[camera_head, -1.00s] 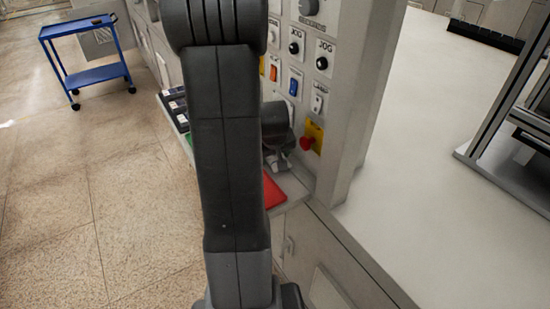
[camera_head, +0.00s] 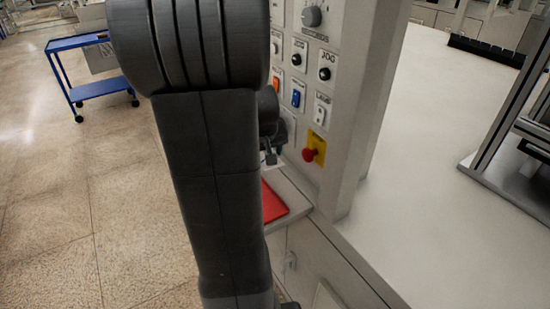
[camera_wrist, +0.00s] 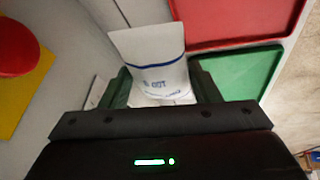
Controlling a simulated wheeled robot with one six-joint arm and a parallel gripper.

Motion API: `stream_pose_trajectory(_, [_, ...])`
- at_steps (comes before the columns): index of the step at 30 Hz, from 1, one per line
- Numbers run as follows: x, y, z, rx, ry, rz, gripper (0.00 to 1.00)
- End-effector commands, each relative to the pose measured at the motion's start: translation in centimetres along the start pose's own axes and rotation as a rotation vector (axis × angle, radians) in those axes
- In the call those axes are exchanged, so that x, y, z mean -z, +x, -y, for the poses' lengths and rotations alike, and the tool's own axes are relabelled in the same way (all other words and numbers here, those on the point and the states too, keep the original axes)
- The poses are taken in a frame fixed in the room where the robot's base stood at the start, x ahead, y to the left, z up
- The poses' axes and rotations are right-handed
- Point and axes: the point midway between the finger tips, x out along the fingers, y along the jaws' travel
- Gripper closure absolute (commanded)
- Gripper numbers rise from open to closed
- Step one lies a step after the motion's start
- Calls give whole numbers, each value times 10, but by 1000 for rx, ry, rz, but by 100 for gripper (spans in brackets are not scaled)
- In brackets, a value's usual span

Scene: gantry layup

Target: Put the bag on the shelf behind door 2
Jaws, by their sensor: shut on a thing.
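In the wrist view, a white bag (camera_wrist: 150,50) with a blue stripe and blue print stands between the two dark green fingers of my gripper (camera_wrist: 163,84). The gripper is shut on the bag's lower part; the wide top sticks out beyond the fingers. In the head view my own arm covers most of the gripper, and I cannot make out the bag there. A pale cabinet front (camera_head: 298,262) shows below the console. I see no door number.
A red tray (camera_head: 284,202) lies on the console ledge; the wrist view also shows a green tray (camera_wrist: 238,74). A red stop button (camera_head: 309,155) on a yellow plate and several switches face the arm. A blue cart (camera_head: 97,88) stands far left. The floor at left is open.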

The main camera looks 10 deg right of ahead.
Motion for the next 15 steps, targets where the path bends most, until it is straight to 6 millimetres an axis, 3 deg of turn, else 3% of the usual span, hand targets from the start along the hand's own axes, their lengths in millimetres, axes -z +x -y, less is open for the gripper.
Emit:
stream_pose_trajectory(6, [-10,-9,51,2,-9,-4,72])
stream_pose_trajectory(15, [-22,-24,112,2,-7,-3,72])
